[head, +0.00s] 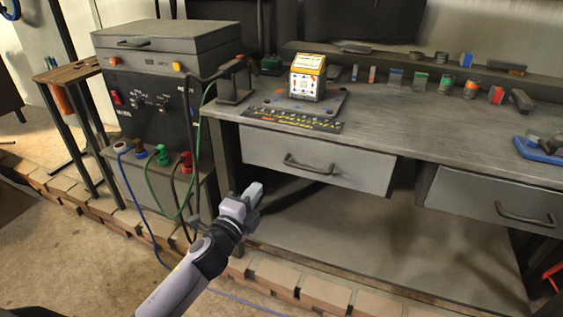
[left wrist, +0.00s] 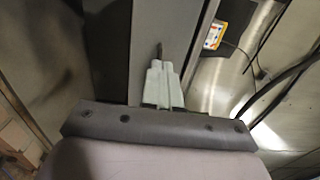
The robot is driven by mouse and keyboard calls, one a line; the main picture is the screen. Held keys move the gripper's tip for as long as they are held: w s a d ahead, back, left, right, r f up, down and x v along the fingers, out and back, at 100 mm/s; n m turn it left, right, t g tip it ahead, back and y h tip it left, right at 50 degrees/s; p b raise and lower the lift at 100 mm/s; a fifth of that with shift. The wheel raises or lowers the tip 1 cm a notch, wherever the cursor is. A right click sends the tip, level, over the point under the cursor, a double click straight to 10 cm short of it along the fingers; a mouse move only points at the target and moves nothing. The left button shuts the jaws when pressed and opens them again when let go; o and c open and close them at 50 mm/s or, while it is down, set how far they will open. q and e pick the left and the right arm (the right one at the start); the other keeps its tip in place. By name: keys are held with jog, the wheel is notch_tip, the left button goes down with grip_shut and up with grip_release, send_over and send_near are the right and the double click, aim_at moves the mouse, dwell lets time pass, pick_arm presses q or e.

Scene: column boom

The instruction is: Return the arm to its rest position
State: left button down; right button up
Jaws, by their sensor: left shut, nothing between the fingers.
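My left arm comes in from the bottom left of the head view. Its left gripper (head: 256,193) is in the air in front of the workbench, below the left drawer (head: 310,161). The fingers are shut and empty. In the left wrist view the closed fingers (left wrist: 162,80) stand together over a grey bench front, with nothing between them. My right gripper is not in either view.
The workbench top (head: 400,130) holds a white and orange box (head: 307,78) on a dark plate, and several small items at the back. A grey machine (head: 160,85) with green, blue and black cables stands at left. Bricks (head: 290,280) edge the floor.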

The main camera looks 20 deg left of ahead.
pick_arm(q)
jog(key=s+d+f+n+g+p, duration=0.1)
jog(key=s+f+n+g+p, duration=0.1)
jog(key=s+n, duration=0.3)
jog(key=s+d+f+n+g+h+p, duration=0.1)
jog(key=s+n+p, duration=0.4)
jog(key=s, duration=0.7)
jog(key=s+d+f+n+g+p, duration=0.2)
jog(key=s+f+n+g+p, duration=0.2)
jog(key=s, duration=0.5)
jog(key=shift+s+d+n+h, duration=0.2)
jog(key=shift+d+n+h, duration=0.15)
jog(key=shift+n, duration=0.65)
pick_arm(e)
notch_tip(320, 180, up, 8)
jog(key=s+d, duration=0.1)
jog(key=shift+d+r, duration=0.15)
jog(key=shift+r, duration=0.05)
